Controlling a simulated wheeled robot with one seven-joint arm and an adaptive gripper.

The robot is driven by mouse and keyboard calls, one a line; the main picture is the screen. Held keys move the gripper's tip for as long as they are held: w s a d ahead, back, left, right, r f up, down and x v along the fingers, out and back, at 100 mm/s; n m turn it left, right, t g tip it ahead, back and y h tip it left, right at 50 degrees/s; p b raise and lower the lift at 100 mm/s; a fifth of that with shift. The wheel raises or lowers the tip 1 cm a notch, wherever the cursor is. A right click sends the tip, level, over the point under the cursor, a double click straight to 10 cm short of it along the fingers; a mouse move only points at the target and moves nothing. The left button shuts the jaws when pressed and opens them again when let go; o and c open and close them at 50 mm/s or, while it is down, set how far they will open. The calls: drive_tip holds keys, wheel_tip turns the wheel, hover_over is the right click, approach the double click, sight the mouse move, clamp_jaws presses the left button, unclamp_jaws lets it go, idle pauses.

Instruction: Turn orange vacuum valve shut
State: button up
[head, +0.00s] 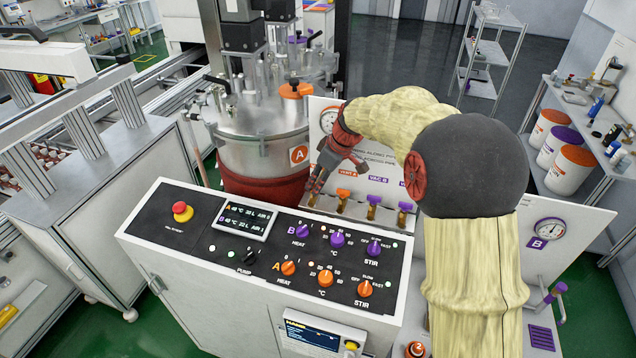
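The valve row runs along the panel behind the control console. My gripper (317,188) points down at the left end of this row, at the place of the leftmost valve, and hides most of what is there. I cannot tell whether it touches that valve. One orange-handled valve (344,194) shows just right of my gripper, below an orange label that seems to read VENT A. Two purple-handled valves (374,199) (405,207) follow to the right, the nearer one under a VAC B label. The finger gap is too small to make out.
The control console (135,227) with its knobs and red stop button (182,211) stands in front of the valves. The steel vessel A (262,158) stands left of my gripper. A gauge (328,120) is on the panel behind my wrist; gauge B (549,230) is at right.

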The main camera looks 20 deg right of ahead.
drive_tip(key=shift+o, duration=0.3)
drive_tip(key=v, duration=1.2)
drive_tip(key=shift+o, duration=0.2)
